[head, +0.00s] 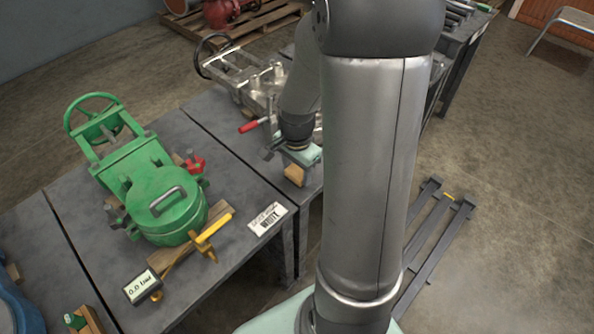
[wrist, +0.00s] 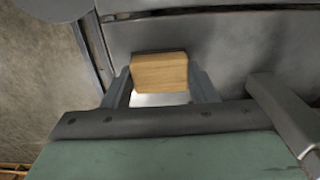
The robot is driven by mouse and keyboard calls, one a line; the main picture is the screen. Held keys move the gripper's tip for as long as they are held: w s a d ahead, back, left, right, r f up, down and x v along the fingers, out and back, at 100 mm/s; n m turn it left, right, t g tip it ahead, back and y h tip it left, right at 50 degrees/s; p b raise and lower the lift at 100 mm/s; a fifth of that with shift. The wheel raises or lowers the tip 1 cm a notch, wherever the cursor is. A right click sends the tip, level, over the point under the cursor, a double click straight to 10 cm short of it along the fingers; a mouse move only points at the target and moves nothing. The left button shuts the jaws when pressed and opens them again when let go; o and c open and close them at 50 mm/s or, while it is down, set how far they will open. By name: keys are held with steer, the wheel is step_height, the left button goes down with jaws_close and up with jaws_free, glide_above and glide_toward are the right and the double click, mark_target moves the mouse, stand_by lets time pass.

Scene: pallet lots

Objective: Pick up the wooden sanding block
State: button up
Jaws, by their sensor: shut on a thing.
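The wooden sanding block (wrist: 160,73) is a small light-brown block between the two fingers of my gripper (wrist: 161,84) in the wrist view. The fingers are shut on its two sides. In the head view the block (head: 294,175) shows just below my gripper (head: 297,164), near the front edge of the grey table on the right. My arm covers part of that table. I cannot tell from these views whether the block touches the table top.
A green valve (head: 165,203) with a handwheel stands on the left table, with a yellow tool (head: 213,228), a small display (head: 142,287) and a white label (head: 268,218). A red-handled part (head: 250,126) and metal valve (head: 245,75) stand close behind my gripper. A narrow gap separates the tables.

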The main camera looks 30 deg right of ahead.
step_height(320, 180, up, 3)
steer(key=shift+f+p, duration=0.1)
steer(key=shift+p, duration=0.25)
steer(key=s+a+r+p, duration=0.2)
steer(key=s+a+r, duration=0.3)
steer(key=s+r, duration=0.4)
steer(key=s, duration=0.4)
steer(key=shift+a+r, duration=0.15)
steer(key=shift+r, duration=0.1)
